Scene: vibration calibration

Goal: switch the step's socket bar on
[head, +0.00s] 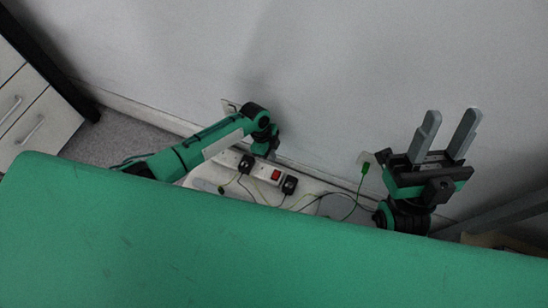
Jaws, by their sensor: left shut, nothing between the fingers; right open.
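The white socket bar (262,171) lies on the white step (205,180) beside the wall, behind the green surface. Its red switch (275,175) shows between two black plugs, one on the left (246,163) and one on the right (289,186). Whether the switch is on cannot be told. My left gripper (264,154) is shut and empty, pointing down just behind the bar near the left plug; contact cannot be judged. My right gripper (452,114) is open and empty, fingers pointing up, well to the right of the bar.
A large green surface (200,245) fills the foreground and hides part of the step. Thin cables run over the step. A green plug (365,168) sits at a wall socket on the right. Another wall socket (230,105) is behind my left arm. White drawers (35,115) stand far left.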

